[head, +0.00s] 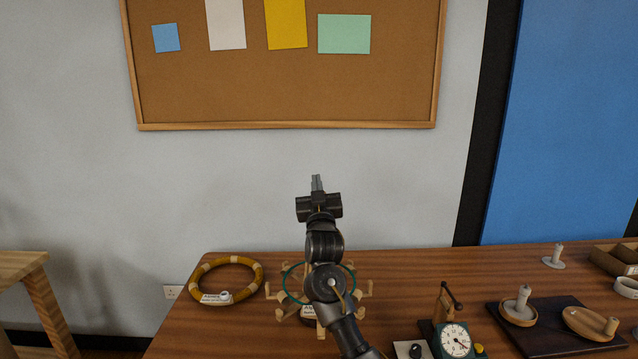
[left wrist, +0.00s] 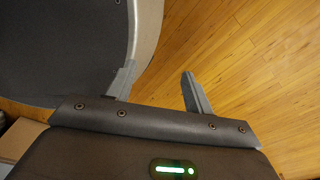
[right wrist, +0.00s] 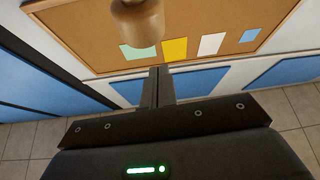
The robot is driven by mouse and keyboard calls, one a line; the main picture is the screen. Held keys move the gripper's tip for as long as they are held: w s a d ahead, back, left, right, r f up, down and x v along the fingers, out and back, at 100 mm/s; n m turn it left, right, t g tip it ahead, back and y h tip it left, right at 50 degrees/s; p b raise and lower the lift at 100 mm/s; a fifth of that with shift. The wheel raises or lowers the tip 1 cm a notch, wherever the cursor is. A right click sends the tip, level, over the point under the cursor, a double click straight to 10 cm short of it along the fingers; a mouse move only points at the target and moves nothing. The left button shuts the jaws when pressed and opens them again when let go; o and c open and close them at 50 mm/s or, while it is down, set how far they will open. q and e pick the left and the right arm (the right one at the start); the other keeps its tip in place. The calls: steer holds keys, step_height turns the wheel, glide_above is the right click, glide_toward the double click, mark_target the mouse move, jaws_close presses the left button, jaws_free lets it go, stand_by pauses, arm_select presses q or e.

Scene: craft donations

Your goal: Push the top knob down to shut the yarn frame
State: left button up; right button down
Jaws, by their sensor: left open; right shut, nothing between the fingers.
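The yarn frame (head: 367,289) stands on the wooden table, its wooden pegs spread out in a ring with a green loop around them. My right forearm covers its middle, so its top knob is hidden in the head view. A rounded wooden knob (right wrist: 138,22), which looks like the frame's top knob, shows at the top edge of the right wrist view, apart from the fingers. My right gripper (head: 316,179) is shut and empty, raised above the frame against the wall; its fingers also show in the right wrist view (right wrist: 158,72). My left gripper (left wrist: 158,72) is open and empty above the floor.
A yellow-brown hoop (head: 192,282) with a label lies left of the frame. A cork board (head: 280,90) hangs on the wall behind.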

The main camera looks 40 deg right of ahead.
arm_select(q)
steer(key=shift+w+a+f+b, duration=0.2)
steer(key=shift+a+f+b, duration=0.35)
steer(key=shift+b, duration=0.45)
steer(key=shift+w+a+f+b, duration=0.15)
steer(key=shift+a+f+b, duration=0.15)
steer(key=shift+f+b, duration=0.55)
arm_select(e)
steer(key=v, duration=1)
steer(key=shift+r, duration=0.25)
